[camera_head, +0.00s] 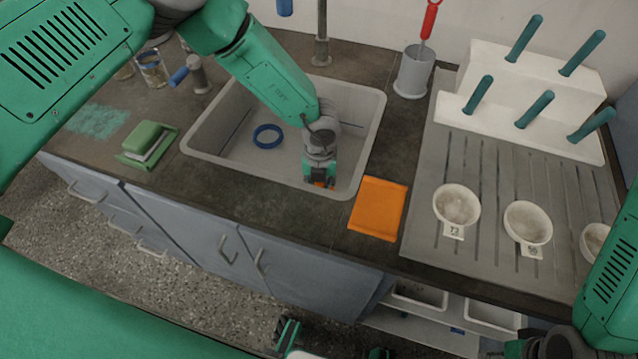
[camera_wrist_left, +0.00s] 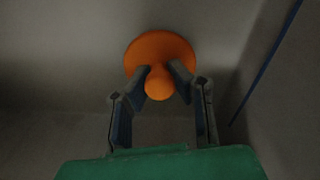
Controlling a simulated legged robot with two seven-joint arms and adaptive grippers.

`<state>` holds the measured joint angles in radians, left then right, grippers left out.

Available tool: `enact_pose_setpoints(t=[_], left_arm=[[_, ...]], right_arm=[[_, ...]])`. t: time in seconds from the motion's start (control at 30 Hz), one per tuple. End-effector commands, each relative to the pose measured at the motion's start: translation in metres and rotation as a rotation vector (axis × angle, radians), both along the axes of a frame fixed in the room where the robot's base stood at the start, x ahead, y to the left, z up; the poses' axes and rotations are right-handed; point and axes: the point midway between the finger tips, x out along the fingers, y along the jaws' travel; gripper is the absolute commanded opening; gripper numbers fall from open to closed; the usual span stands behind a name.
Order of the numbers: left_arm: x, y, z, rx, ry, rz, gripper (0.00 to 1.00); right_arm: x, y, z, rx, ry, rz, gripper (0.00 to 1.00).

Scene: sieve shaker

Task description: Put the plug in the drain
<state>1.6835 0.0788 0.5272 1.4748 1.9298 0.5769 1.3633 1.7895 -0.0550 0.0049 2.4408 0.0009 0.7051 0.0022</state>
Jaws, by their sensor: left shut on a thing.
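The orange plug is a round disc with a ball-shaped knob. It shows clearly in the left wrist view (camera_wrist_left: 160,52), with the fingers of my left gripper (camera_wrist_left: 166,84) closed on its knob. In the head view, my left gripper (camera_head: 319,178) is inside the sink (camera_head: 222,122) near its front right, with a small orange edge of the plug (camera_head: 320,184) below the fingers. A blue ring (camera_head: 256,136) lies on the sink floor to the left, apart from the gripper; I take it for the drain's rim. My right arm (camera_head: 612,285) is at the lower right, its fingers not clearly seen.
An orange cloth (camera_head: 378,207) lies right of the sink. A green sponge holder (camera_head: 148,143) is at left. A faucet (camera_head: 321,40) stands behind. White bowls (camera_head: 456,205) and a pegged rack (camera_head: 535,120) are at right. The sink's left half is free.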

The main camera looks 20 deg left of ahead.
Motion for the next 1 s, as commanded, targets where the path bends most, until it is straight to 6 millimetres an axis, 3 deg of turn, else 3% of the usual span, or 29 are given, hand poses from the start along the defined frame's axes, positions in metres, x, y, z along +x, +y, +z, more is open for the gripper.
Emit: enact_pose_setpoints(t=[0.17, 0.2, 0.23, 0.27, 1.0], left_arm=[[0.0000, 0.0017, -0.0030, -0.002, 0.000, 0.000, 0.00], [0.0001, 0.0017, -0.0031, -0.001, 0.000, 0.000, 0.22], [0.0002, 0.0019, -0.0027, -0.002, 0.000, 0.000, 0.33], [0.0001, 0.0023, -0.0027, -0.002, 0.001, 0.000, 0.36], [-0.0004, 0.0023, -0.0029, 0.000, 0.002, 0.000, 0.36]], right_arm=[[-0.0001, -0.0002, -0.0019, 0.000, 0.000, -0.001, 0.40], [-0.0001, -0.0002, -0.0019, 0.000, 0.000, -0.001, 0.40], [-0.0001, -0.0002, -0.0016, 0.000, 0.000, -0.001, 0.40], [-0.0001, -0.0002, -0.0015, 0.000, 0.000, -0.001, 0.40], [0.0000, -0.0002, -0.0014, 0.000, 0.000, 0.000, 0.40]])
